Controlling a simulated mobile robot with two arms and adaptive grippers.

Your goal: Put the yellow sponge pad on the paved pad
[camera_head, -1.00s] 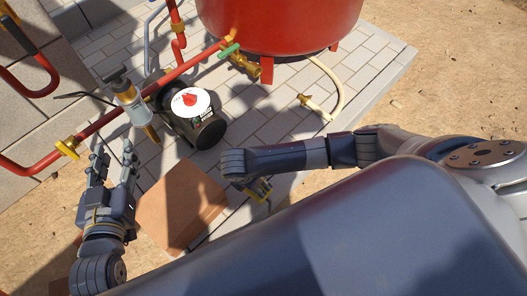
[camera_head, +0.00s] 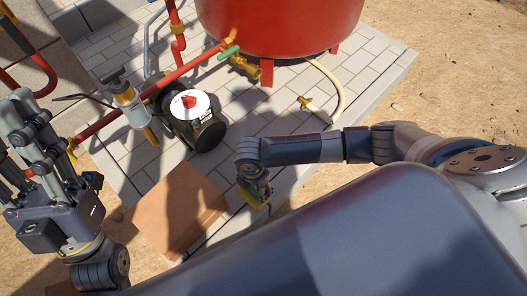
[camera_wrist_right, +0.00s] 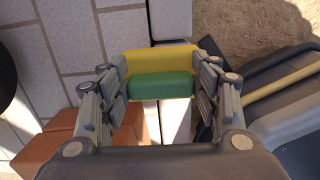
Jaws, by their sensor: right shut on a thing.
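The yellow sponge pad (camera_wrist_right: 160,57) has a green layer and is pinched between the fingers of my right gripper (camera_wrist_right: 160,90). In the head view the sponge (camera_head: 263,200) shows partly below my right gripper (camera_head: 252,185). The paved pad (camera_head: 368,72) is a light grey tiled slab under the red tank; its tiles also fill the left of the right wrist view (camera_wrist_right: 75,50). The sponge is over the near part of the pad, by its edge; I cannot tell if it touches. My left gripper (camera_head: 35,150) is open and empty at the left.
A terracotta block (camera_head: 180,210) stands left of the sponge. A black pump (camera_head: 205,130), red pipes (camera_head: 110,118) and a red tank (camera_head: 280,25) stand behind. A cream hose (camera_head: 340,90) lies on the pad. Bare tiles show between pump and hose; sandy ground borders the pad.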

